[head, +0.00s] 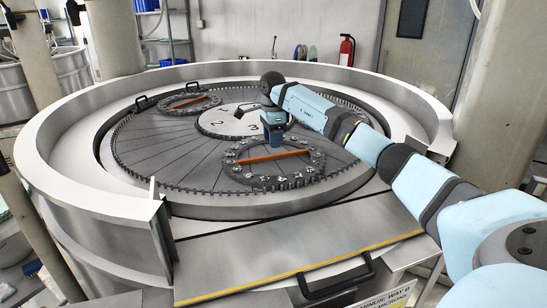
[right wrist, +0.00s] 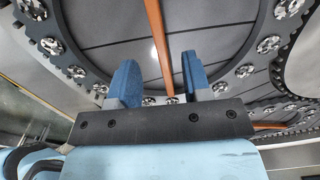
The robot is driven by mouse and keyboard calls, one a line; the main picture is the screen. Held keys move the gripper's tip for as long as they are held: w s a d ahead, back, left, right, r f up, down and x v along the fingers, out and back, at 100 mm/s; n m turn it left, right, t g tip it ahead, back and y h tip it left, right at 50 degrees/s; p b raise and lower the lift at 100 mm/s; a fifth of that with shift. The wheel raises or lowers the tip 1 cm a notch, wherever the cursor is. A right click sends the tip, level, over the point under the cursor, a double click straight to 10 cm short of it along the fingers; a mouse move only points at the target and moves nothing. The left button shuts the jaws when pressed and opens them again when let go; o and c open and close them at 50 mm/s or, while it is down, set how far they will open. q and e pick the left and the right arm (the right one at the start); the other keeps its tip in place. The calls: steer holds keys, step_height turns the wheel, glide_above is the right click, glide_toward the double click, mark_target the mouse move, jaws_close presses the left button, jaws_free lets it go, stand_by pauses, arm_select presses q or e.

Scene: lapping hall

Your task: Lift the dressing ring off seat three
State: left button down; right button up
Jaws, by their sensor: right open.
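The front dressing ring (head: 262,182), a dark toothed ring with silver round fittings and an orange-brown cross bar (head: 250,159), lies flat on the lapping plate beside the hub's number 3. In the right wrist view the ring (right wrist: 62,62) fills much of the picture, and its bar (right wrist: 158,45) runs between my fingers. My right gripper (head: 274,144) is open, pointing down over the middle of the bar. Its blue fingers (right wrist: 160,82) stand on either side of the bar with gaps. I cannot tell if they reach down to its height. My left gripper is out of view.
A second ring (head: 190,105) with a bar lies at the back left of the plate, near number 2 on the pale hub (head: 215,124). A high metal wall (head: 75,130) surrounds the plate. A flat front ledge (head: 290,262) with a black handle lies nearest me.

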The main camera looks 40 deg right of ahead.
mark_target(274, 155)
steer(key=shift+d+f+p, duration=0.15)
steer(key=shift+f+p, duration=0.4)
steer(key=shift+f, duration=2.2)
steer(key=shift+s, duration=0.1)
steer(key=shift+c, duration=0.3)
jaws_close()
steer(key=shift+r, duration=0.15)
